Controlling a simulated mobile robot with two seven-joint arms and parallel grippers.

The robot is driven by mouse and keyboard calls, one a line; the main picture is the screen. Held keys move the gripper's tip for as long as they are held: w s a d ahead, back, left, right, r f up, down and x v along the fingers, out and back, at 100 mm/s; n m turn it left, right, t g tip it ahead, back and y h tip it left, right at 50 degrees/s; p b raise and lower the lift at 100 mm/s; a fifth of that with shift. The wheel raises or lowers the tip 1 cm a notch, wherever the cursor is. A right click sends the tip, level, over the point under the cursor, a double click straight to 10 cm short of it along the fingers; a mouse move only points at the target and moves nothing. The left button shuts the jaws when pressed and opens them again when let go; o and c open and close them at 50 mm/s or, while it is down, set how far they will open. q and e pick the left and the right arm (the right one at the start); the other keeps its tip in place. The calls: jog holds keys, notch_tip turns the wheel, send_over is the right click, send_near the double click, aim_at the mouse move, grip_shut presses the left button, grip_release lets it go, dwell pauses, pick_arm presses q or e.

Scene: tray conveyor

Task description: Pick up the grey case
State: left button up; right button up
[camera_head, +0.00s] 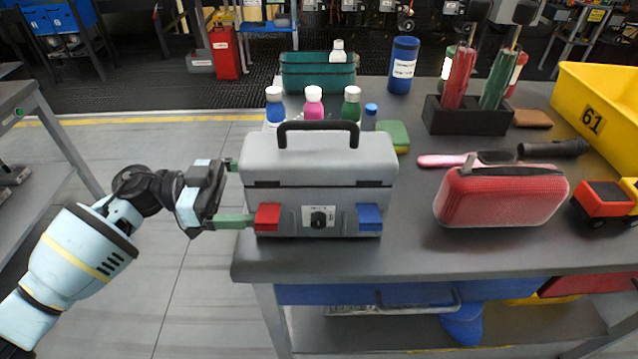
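The grey case (318,165) stands upright on the near left part of the dark table. Its black handle (318,126) arches over the lid, and a red latch (267,217) and a blue latch (369,217) sit on its front. My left gripper (234,192) is at the case's left side, with its two green fingers spread apart. The nearer finger reaches to the red latch; the farther one is by the upper left edge. I cannot tell whether either touches the case. My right gripper is not in view.
Bottles with a blue cap (370,110) and others stand close behind the case, before a green bin (317,75). A red pouch (502,196) lies to the right, with a toy truck (605,201) beyond. A yellow crate (600,100) fills the right edge. The table's front strip is clear.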

aim_at(283, 186)
pick_arm(q)
jog(key=shift+d+r, duration=0.2)
jog(key=shift+d, duration=1.15)
jog(key=shift+d+r, duration=0.2)
jog(key=shift+d, duration=1.15)
jog(key=c, duration=1.4)
jog(key=shift+r, duration=0.15)
jog(key=shift+c, duration=0.8)
